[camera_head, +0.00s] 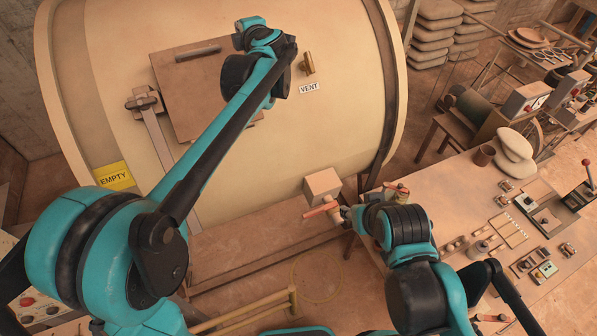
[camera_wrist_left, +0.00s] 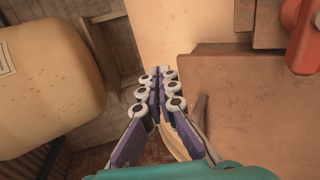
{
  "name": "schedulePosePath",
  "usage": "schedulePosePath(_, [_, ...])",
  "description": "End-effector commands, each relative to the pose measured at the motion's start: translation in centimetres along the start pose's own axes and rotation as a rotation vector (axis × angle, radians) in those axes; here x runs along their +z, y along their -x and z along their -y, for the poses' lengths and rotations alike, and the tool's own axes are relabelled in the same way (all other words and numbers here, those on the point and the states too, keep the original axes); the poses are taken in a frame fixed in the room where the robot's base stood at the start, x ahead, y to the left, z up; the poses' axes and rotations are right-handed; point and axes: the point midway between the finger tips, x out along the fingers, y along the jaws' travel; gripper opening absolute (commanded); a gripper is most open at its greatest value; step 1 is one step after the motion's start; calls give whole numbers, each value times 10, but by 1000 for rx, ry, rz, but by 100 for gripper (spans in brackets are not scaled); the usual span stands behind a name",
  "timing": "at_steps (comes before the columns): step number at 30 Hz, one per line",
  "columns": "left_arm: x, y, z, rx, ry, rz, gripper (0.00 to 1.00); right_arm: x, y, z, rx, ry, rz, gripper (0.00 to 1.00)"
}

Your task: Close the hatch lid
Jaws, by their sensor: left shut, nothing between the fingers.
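The hatch lid (camera_head: 195,95) is a brown square plate with a dark bar handle (camera_head: 198,53), against the front of a large cream tank (camera_head: 330,130). My left arm crosses in front of it, and its wrist is at the lid's upper right. My left fingers are hidden in the head view. In the left wrist view my left gripper (camera_wrist_left: 160,80) is shut and empty beside a brown flat surface (camera_wrist_left: 255,115), probably the lid. I cannot tell whether they touch or how far the lid stands open.
A clamp bracket (camera_head: 145,102) with a long bar stands left of the lid. A brass fitting (camera_head: 308,64) is at its right. My right arm is near an orange-handled valve (camera_head: 320,208) and a workbench (camera_head: 470,205) with small parts.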

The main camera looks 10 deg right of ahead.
Motion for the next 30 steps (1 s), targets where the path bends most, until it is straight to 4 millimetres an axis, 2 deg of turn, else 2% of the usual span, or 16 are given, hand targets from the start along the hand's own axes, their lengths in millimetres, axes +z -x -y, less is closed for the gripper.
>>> schedulePosePath(3, [-1,-18,6,0,0,-2,0,4,-5,0,0,0,0,40])
schedulePosePath(10, [0,-36,11,1,0,-1,0,6,-9,0,0,0,0,40])
schedulePosePath(17, [0,-42,13,1,0,-1,0,7,-10,0,0,0,0,40])
schedulePosePath(30, [0,-41,12,0,1,-1,0,6,-9,0,0,0,0,40])
